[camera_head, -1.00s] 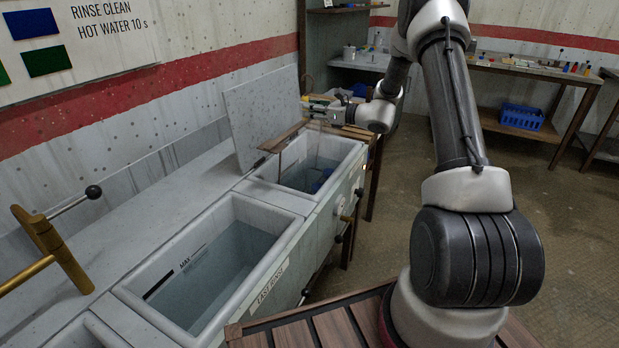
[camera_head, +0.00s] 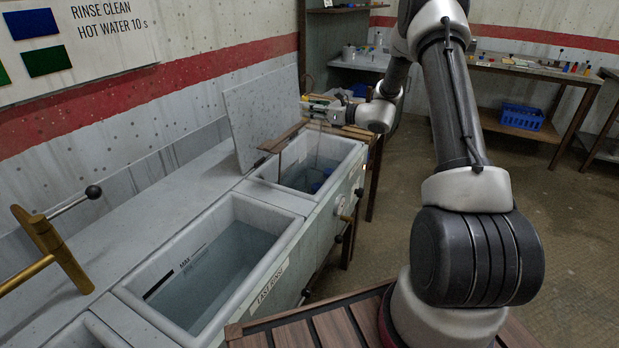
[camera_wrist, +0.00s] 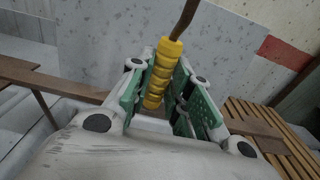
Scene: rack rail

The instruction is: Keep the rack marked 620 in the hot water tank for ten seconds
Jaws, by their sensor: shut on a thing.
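My gripper (camera_head: 309,105) is above the far tank (camera_head: 345,163), whose grey lid stands open behind it. In the wrist view my gripper (camera_wrist: 165,92) is shut on a yellow ribbed handle (camera_wrist: 163,72), between its green finger pads. A brown rod runs from the handle out of the top of the wrist view. Blue things (camera_head: 316,186) show low inside the far tank, below the gripper; I cannot tell their shape. No 620 mark is legible, and most of what hangs from the handle is hidden.
A nearer open tank (camera_head: 283,238), marked LAST RINSE, holds water. A brass bracket with a black-knobbed lever (camera_head: 92,192) stands at left. A wooden bench with a blue crate (camera_head: 522,117) is at the back right. The floor between is clear.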

